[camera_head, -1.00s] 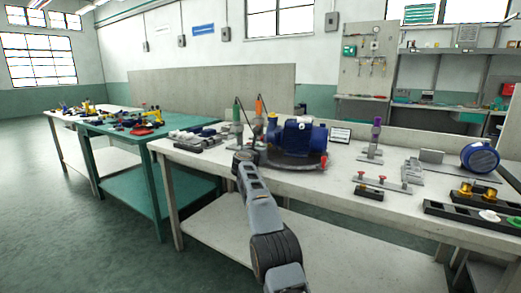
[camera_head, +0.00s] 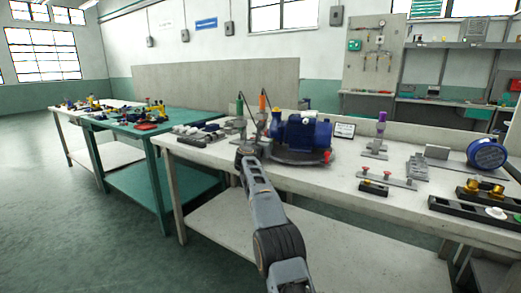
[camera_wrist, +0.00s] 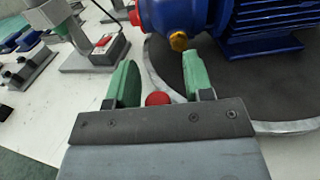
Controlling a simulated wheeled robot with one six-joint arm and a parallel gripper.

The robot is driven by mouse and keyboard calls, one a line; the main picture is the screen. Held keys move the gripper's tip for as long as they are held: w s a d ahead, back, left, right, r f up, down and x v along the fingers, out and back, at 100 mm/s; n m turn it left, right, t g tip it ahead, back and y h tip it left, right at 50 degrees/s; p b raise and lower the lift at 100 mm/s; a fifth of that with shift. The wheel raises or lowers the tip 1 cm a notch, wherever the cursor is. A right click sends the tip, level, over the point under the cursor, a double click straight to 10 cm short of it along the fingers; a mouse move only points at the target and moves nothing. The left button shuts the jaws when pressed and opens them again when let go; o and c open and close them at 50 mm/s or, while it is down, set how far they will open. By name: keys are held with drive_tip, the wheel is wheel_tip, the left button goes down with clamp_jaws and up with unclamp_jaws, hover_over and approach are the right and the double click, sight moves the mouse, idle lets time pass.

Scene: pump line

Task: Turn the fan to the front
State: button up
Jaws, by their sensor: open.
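A blue motor-pump unit (camera_head: 302,132) sits on a round dark turntable (camera_head: 276,158) with a pale rim on the white bench. Its blue housing (camera_wrist: 168,17) and turntable (camera_wrist: 198,80) also show in the wrist view. I cannot clearly pick out the fan. A red knob (camera_head: 327,156) is at the turntable's right edge. My gripper (camera_wrist: 160,63) is open, its green-padded fingers spread low at the turntable's left side. Another red round knob (camera_wrist: 157,99) shows between the fingers, with gaps on both sides. In the head view my wrist hides the fingers.
Green and orange upright tools (camera_head: 263,103) stand behind my wrist. In the wrist view a grey fixture with a red button (camera_wrist: 103,42) is at upper left. A small sign (camera_head: 344,130), a purple-topped stand (camera_head: 381,125) and a flat grey bar (camera_head: 388,182) are on the right.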

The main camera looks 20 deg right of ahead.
drive_tip(key=shift+s+a+f+b, duration=0.1)
drive_tip(key=shift+s+a+b, duration=0.2)
drive_tip(key=shift+b, duration=0.1)
drive_tip(key=b+v, duration=0.4)
drive_tip(key=v, duration=0.8)
drive_tip(key=shift+s+a, duration=0.25)
drive_tip(key=shift+a, duration=0.05)
